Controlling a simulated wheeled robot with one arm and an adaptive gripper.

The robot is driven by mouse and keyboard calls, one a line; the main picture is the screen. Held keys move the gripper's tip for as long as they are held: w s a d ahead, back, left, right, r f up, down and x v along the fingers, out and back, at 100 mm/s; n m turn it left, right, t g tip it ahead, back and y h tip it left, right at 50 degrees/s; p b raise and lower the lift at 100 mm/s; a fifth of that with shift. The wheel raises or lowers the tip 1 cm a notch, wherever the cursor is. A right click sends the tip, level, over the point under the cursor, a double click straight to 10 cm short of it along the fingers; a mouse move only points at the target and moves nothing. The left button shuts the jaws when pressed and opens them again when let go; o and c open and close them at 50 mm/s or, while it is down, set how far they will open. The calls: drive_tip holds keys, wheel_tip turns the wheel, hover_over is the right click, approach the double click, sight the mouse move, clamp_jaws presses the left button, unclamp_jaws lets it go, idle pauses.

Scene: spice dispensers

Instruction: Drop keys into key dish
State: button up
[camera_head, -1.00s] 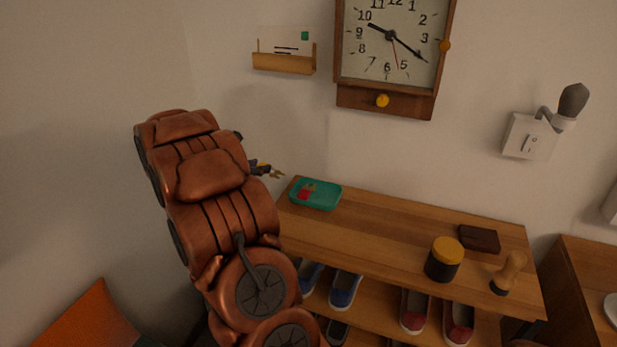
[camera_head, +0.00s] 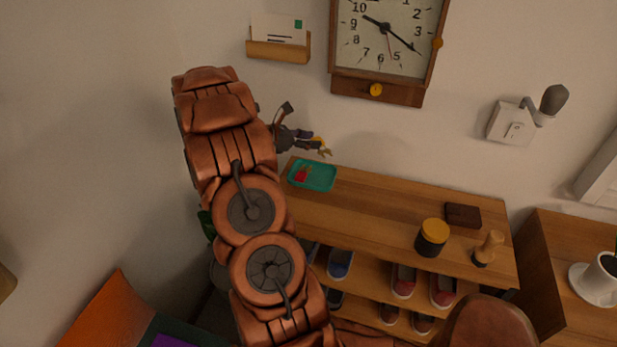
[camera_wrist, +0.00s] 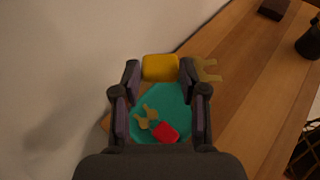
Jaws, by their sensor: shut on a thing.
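My gripper (camera_head: 309,143) is shut on a set of keys with a yellow tag (camera_wrist: 160,67). A brass key (camera_wrist: 207,70) sticks out to the right of the fingers; it also shows in the head view (camera_head: 324,152). The teal key dish (camera_head: 321,184) sits on the left end of the wooden shelf top. In the wrist view the dish (camera_wrist: 174,106) lies below and between the fingers, with the held keys apart from it and higher. Another set, a red tag (camera_wrist: 165,132) with brass keys (camera_wrist: 146,118), lies in the dish.
The shelf top (camera_head: 385,210) is clear right of the dish. A yellow-lidded dark jar (camera_head: 432,240), a dark brown wallet-like block (camera_head: 463,215) and a wooden-handled tool (camera_head: 488,248) stand at its right. A clock (camera_head: 388,40) and letter holder (camera_head: 278,48) hang on the wall behind.

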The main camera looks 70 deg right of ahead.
drive_tip(key=shift+f+b, duration=1.35)
drive_tip(key=shift+f, duration=1.1)
drive_tip(key=o, duration=1.2)
drive_tip(key=v, duration=1.2)
drive_tip(key=shift+s+a+r, duration=0.1)
drive_tip(key=shift+a, duration=0.05)
